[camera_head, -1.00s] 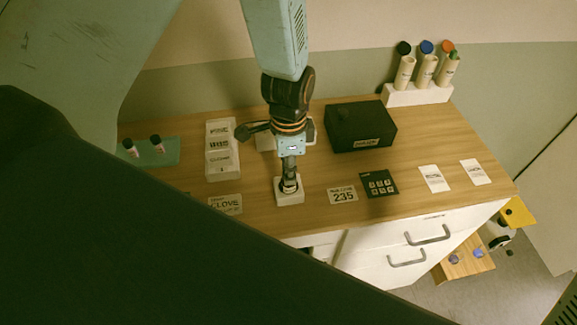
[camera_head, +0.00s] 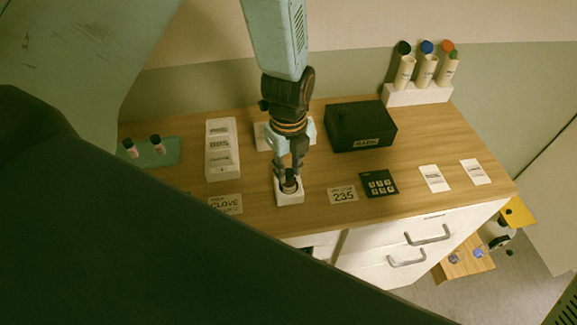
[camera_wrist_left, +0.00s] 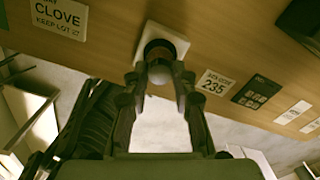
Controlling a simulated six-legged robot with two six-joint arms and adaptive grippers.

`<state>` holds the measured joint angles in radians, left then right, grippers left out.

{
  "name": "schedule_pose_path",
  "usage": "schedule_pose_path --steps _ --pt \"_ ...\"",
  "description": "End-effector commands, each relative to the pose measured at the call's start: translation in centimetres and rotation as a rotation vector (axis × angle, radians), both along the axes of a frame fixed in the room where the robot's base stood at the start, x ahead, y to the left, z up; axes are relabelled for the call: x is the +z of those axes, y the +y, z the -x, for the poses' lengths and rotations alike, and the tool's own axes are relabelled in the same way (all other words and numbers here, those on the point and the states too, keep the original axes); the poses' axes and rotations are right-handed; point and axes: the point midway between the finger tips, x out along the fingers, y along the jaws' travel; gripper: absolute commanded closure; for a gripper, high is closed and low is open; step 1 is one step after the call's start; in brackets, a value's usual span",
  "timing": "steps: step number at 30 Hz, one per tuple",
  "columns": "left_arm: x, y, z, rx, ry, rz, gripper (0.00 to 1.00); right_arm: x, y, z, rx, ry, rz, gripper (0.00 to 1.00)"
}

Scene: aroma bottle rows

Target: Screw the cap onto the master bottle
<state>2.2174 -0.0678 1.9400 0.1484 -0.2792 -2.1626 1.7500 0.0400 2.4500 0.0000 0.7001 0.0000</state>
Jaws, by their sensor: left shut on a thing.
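The master bottle (camera_head: 289,186) stands upright in a white square holder (camera_head: 290,198) near the front edge of the wooden top. My left gripper (camera_head: 289,174) points straight down over it, its fingertips at the bottle's top. In the left wrist view, the fingers (camera_wrist_left: 160,75) are closed around a small round cap (camera_wrist_left: 160,70) directly over the holder (camera_wrist_left: 178,42). The fingers hide most of the cap and bottle, so I cannot tell how far the cap is threaded. My right gripper is not in view.
A black box (camera_head: 360,125) stands behind right. A label reading 235 (camera_head: 343,195) and a black keypad-like card (camera_head: 379,184) lie right of the holder. A CLOVE label (camera_head: 226,204) and white stepped rack (camera_head: 221,160) are left. Tubes (camera_head: 427,70) stand at the back right.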

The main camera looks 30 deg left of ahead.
Motion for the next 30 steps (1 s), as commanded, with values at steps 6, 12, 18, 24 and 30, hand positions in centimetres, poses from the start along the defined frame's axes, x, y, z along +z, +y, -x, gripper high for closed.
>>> schedule_pose_path --steps 6,12,18,24,30 --pt "-0.03 0.00 0.01 -0.243 0.000 0.000 1.00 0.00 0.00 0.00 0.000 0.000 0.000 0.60" --pt "-0.04 0.00 0.01 -0.390 0.000 0.000 1.00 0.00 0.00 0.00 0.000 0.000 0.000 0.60" --pt "-0.04 0.00 0.01 -0.402 0.000 0.000 1.00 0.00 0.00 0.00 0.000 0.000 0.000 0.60" --pt "-0.03 0.00 0.01 -0.400 0.000 0.000 0.61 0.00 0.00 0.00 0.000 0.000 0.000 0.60" --pt "-0.03 0.00 0.01 -0.399 0.000 0.000 0.57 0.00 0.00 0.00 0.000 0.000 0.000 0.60"
